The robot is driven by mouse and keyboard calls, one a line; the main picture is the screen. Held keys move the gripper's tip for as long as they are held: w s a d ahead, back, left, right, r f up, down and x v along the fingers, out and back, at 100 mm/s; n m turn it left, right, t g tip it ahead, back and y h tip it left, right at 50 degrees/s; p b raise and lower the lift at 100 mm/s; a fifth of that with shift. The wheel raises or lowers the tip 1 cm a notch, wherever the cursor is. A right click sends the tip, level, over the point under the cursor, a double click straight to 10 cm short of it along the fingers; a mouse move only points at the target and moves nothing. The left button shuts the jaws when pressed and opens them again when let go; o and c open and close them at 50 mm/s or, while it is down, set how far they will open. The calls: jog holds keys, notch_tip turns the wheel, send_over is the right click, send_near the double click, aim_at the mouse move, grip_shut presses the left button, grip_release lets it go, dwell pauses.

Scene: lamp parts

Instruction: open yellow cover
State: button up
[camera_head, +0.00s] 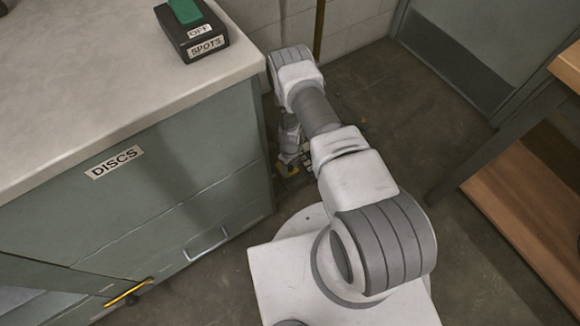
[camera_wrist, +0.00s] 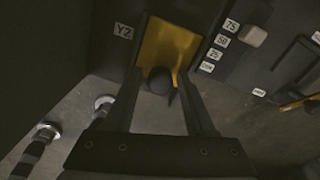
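The fingers are too small and covered to read there.
The grey-green cabinet (camera_head: 170,175) marked "DISCS" stands close left of my arm. A wooden-shelved table (camera_head: 530,200) stands right. A slider knob (camera_wrist: 254,36) with labels is right of the cover. Open floor lies between.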

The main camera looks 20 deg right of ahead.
grip_shut()
jog(key=shift+s, duration=0.1)
dwell(1.1)
